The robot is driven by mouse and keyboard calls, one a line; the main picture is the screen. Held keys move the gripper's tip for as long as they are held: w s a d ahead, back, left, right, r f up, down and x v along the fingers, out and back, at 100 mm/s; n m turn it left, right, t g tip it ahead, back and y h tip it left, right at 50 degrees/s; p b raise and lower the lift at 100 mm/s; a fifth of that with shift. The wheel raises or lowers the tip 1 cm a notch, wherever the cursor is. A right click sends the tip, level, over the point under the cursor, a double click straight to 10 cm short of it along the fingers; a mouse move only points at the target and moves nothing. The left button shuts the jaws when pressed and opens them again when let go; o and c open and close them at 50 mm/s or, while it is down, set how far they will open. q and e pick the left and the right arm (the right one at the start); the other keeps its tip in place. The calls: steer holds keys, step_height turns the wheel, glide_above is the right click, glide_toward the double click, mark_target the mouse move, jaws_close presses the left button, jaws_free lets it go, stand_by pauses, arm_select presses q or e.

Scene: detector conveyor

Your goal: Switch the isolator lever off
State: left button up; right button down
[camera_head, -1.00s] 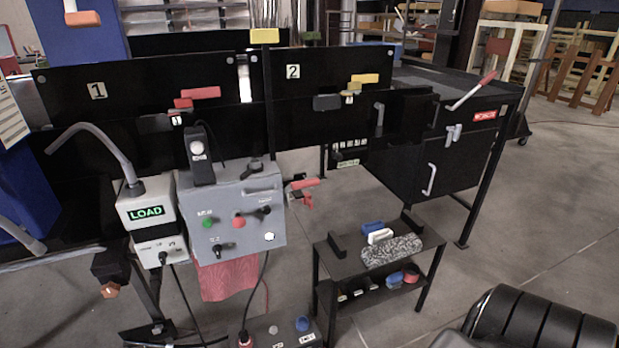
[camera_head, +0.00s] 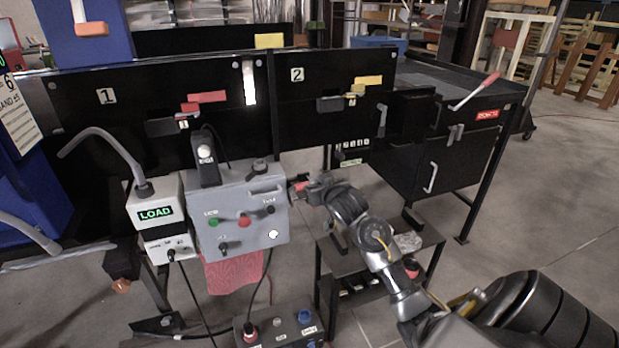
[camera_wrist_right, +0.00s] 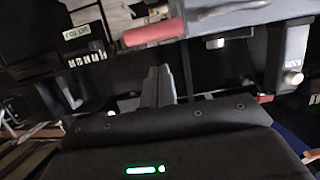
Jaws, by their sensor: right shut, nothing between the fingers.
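The isolator lever has a red grip and sits at the right side of the grey control box (camera_head: 240,212). In the head view only a little of its red grip (camera_head: 302,186) shows, because my right gripper (camera_head: 312,189) partly covers it. In the right wrist view the red grip (camera_wrist_right: 153,33) lies crosswise, just beyond the fingertips in the picture. My right gripper's fingers (camera_wrist_right: 158,84) are shut together with nothing between them. Whether they touch the lever cannot be told. My left gripper is not in view.
The LOAD box (camera_head: 158,213) with a bent grey tube stands left of the control box. A low black shelf (camera_head: 345,262) stands under my right arm. A black cabinet (camera_head: 450,165) with a red-handled lever (camera_head: 476,91) is at the right. Open floor lies to the right.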

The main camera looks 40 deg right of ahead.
steer(key=r, duration=0.3)
steer(key=shift+s+d+t, duration=0.15)
steer(key=shift+s+t, duration=0.05)
steer(key=shift+t, duration=0.1)
steer(key=p+x, duration=0.1)
steer(key=x, duration=0.9)
steer(key=shift+s+f+p, duration=0.25)
steer(key=shift+s+f, duration=0.05)
steer(key=shift+f, duration=0.25)
steer(key=shift+s+f+p, duration=0.25)
steer(key=shift+s+f, duration=0.05)
steer(key=shift+f, duration=0.25)
steer(key=shift+s+a+f, duration=0.35)
steer(key=shift+s+f, duration=0.2)
steer(key=shift+f, duration=0.05)
steer(key=shift+w+f, duration=0.1)
